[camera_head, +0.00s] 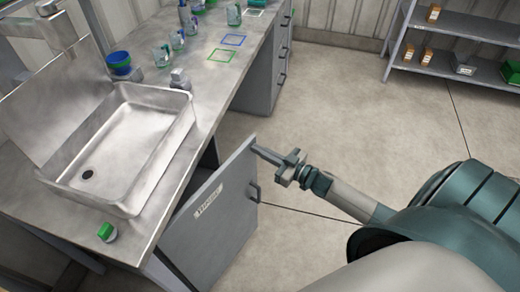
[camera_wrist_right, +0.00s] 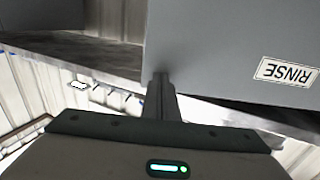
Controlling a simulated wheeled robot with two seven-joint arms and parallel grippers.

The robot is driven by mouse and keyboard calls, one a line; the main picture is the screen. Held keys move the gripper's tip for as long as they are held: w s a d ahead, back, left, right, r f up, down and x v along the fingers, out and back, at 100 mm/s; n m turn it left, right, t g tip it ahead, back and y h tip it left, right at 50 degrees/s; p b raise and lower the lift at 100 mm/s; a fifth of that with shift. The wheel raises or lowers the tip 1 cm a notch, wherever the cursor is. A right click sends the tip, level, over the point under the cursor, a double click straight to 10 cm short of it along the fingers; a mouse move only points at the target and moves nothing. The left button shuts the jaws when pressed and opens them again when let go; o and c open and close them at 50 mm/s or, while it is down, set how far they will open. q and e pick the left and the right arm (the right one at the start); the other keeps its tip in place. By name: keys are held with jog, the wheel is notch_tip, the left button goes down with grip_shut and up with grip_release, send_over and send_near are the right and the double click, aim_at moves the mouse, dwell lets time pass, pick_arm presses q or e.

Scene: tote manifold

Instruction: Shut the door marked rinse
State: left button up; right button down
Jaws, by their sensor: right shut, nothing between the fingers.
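The grey door (camera_head: 222,218) stands open below the sink counter in the head view, with a pale label (camera_head: 208,199) and a dark handle (camera_head: 254,192) near its free edge. In the right wrist view the same door (camera_wrist_right: 220,50) fills the upper right and its label (camera_wrist_right: 287,73) reads RINSE. My right gripper (camera_head: 258,151) is shut and empty, its tips at the top of the door's free edge. In the wrist view the fingers (camera_wrist_right: 161,82) overlap the door's edge; I cannot tell whether they touch it. My left gripper is not in view.
A steel sink (camera_head: 125,150) is set in the counter (camera_head: 215,85) above the door. A green-topped item (camera_head: 107,232), blue bowls (camera_head: 119,63) and several bottles stand on the counter. Shelves (camera_head: 455,60) stand at the back right. The floor (camera_head: 330,110) between is clear.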

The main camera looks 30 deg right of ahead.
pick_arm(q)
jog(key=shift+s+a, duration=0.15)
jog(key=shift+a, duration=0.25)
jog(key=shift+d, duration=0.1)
pick_arm(e)
jog(key=shift+w, duration=0.1)
